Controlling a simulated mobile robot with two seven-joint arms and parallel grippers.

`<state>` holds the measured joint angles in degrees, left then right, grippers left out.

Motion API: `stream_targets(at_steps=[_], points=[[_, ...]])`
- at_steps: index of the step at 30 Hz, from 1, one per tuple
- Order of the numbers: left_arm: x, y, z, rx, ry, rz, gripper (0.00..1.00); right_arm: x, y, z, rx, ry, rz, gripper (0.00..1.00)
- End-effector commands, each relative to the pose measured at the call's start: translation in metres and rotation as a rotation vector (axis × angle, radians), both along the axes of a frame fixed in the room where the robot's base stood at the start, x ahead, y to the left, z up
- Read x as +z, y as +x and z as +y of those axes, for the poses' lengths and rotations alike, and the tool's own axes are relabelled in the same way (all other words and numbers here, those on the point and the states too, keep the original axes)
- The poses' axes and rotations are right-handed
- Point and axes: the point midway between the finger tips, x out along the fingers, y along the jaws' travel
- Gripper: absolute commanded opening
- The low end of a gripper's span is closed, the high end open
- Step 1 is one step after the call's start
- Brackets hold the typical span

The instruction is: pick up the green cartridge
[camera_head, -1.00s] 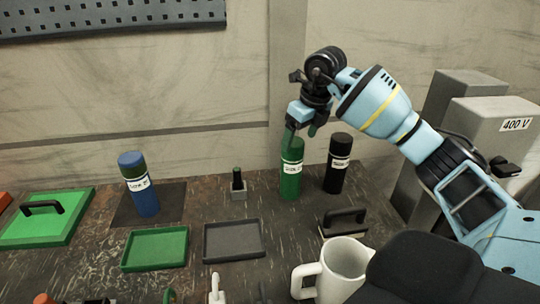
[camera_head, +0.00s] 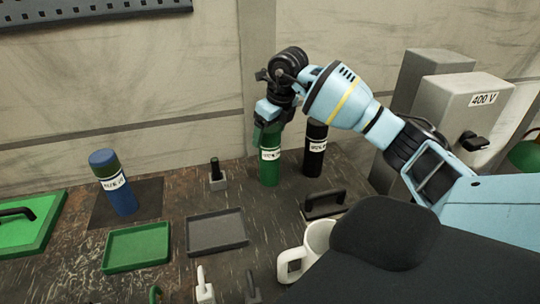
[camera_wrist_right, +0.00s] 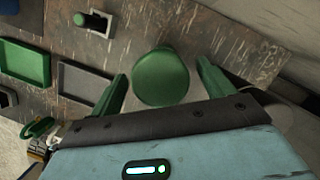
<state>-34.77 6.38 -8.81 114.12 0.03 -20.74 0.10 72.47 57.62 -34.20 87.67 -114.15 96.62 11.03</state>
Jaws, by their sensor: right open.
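The green cartridge (camera_head: 269,172), an upright green cylinder with a white label, stands on the dark table toward the back wall. My right gripper (camera_head: 268,130) is over it from above, and its fingers hide the cartridge's top in the head view. In the right wrist view the cartridge's round top (camera_wrist_right: 162,78) lies between the two green fingers of the right gripper (camera_wrist_right: 163,88). Gaps show on both sides, so the gripper is open and not holding it. My left gripper is not in view.
A black cylinder (camera_head: 315,150) stands close to the right. A small grey holder (camera_head: 218,183), grey tray (camera_head: 216,231), green tray (camera_head: 137,247) and blue cylinder (camera_head: 119,196) stand to the left. A white mug (camera_head: 318,240) and black-handled block (camera_head: 325,204) are nearer.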

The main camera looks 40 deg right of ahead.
Motion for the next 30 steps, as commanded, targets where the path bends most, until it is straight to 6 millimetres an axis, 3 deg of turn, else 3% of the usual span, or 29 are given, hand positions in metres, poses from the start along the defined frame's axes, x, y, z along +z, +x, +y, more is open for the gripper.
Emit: stream_targets(at_steps=[6, 16, 30], points=[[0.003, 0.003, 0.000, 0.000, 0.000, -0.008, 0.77, -0.027, 0.006, 0.000, 0.001, 0.001, 0.000, 0.81], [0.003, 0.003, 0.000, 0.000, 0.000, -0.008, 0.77, -0.032, 0.008, 0.000, 0.001, 0.000, -0.001, 0.79], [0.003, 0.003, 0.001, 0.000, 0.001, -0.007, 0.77, -0.032, 0.008, 0.000, 0.001, 0.000, -0.001, 0.18]])
